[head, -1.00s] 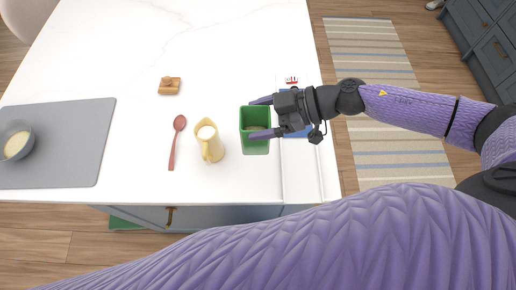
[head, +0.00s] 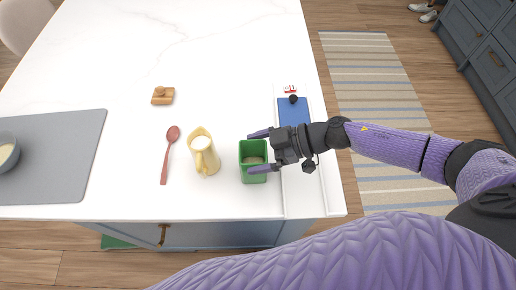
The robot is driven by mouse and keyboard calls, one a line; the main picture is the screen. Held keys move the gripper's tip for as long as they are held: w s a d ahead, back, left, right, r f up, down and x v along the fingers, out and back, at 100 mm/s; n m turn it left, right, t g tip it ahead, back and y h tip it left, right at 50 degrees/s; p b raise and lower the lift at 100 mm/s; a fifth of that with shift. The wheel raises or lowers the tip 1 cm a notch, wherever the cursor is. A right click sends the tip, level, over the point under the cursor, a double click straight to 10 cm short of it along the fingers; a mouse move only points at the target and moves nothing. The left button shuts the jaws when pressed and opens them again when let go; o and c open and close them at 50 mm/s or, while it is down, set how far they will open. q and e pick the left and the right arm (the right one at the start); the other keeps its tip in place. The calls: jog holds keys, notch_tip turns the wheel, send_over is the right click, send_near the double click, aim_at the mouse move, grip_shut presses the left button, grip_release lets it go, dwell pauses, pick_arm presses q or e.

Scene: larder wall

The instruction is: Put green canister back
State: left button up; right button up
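My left gripper is not in view.
A cream jug (head: 204,157) stands close left of the canister, with a red spoon (head: 168,154) beyond it. A blue panel (head: 293,113) with a black knob lies at right. A grey mat (head: 62,160) holds a bowl (head: 6,153). The counter's near edge is close.

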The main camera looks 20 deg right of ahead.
jog(key=shift+r, duration=0.2)
jog(key=v, duration=1.2)
jog(key=shift+f, duration=0.15)
dwell(0.6)
dwell(0.4)
